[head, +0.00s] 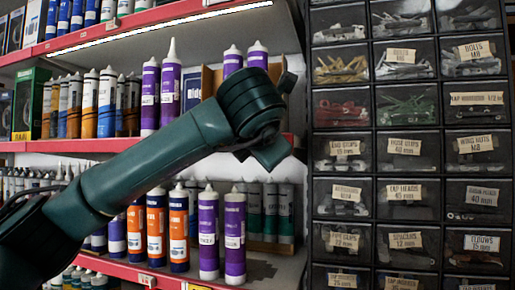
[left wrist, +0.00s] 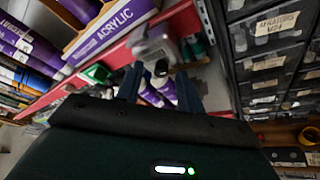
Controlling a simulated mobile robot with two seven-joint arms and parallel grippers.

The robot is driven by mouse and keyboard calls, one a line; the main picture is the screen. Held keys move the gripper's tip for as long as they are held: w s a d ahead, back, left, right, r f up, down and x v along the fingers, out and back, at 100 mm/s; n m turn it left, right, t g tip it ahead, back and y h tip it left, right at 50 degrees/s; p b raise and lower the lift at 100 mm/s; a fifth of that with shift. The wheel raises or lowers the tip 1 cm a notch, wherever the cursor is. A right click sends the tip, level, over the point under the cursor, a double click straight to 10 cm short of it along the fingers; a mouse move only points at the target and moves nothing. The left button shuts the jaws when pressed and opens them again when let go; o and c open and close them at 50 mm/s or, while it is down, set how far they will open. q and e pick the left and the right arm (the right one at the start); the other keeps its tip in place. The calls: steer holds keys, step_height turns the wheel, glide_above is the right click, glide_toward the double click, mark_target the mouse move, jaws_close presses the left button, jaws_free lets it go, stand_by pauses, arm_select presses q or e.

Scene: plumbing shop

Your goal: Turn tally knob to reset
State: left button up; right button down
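A small grey metal object with a dark round part (left wrist: 156,48), possibly the tally counter, shows in the left wrist view just beyond my left fingertips. Its knob cannot be made out clearly. My left gripper (left wrist: 160,73) is open, its two dark blue fingers apart, with nothing visibly held between them. The fingers point at the grey object; whether they touch it cannot be told. In the head view my left arm reaches across the shelves, and its dark green wrist hides the fingers and the counter. My right gripper is in neither view.
Red-edged shelves (head: 95,145) hold purple tubes (head: 170,82), orange tubes (head: 179,230) and other cartridges close around my arm. A black drawer cabinet (head: 409,145) with labelled bins stands at the right. A purple and tan ACRYLIC box (left wrist: 105,30) lies near my left gripper.

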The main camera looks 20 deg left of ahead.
arm_select(q)
steer(key=b+v, duration=0.3)
steer(key=v, duration=1)
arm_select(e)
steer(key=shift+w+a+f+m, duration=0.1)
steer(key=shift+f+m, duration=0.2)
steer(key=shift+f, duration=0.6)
arm_select(q)
steer(key=shift+r, duration=0.1)
